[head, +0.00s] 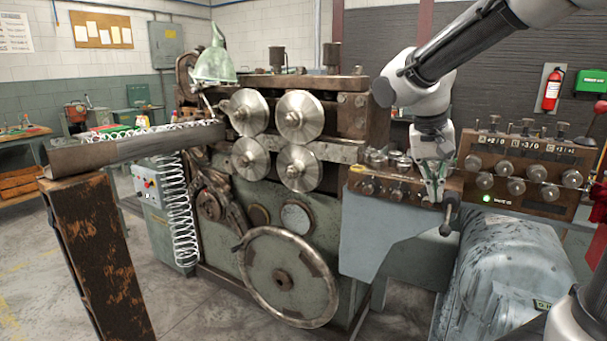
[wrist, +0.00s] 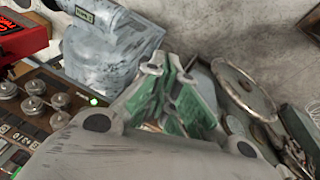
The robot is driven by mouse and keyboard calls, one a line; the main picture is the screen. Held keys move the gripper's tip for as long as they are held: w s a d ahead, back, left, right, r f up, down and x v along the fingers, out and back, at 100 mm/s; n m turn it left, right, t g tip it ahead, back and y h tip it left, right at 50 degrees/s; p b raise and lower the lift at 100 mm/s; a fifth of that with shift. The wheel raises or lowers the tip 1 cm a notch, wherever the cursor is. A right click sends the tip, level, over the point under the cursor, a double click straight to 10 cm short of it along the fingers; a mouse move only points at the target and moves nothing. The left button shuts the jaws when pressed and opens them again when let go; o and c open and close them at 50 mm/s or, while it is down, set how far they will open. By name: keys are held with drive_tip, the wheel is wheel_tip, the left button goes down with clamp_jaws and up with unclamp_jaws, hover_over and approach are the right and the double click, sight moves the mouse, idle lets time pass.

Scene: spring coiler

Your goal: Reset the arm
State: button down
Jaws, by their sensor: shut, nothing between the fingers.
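My arm reaches in from the upper right of the head view and bends down to my gripper (head: 434,192). The gripper points down over the right end of the rusty control block (head: 360,184), close to a dark handle (head: 447,214). I cannot tell whether it touches the block or the handle. In the wrist view the green-padded fingers of my gripper (wrist: 172,100) are together, with nothing held between them.
The coiling machine with its steel discs (head: 300,117) and large handwheel (head: 287,277) stands left of my gripper. A knob panel (head: 525,180) with a lit green lamp stands right, above a grey motor housing (head: 505,265). A coiled spring (head: 180,210) hangs at left.

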drive_tip(key=s+d+n+t+y, duration=0.1)
drive_tip(key=s+d+n, duration=0.1)
drive_tip(key=s, duration=0.6)
drive_tip(key=s+d+n+t+y, duration=0.2)
drive_tip(key=s, duration=0.7)
drive_tip(key=shift+n, duration=0.4)
drive_tip(key=shift+d, duration=0.1)
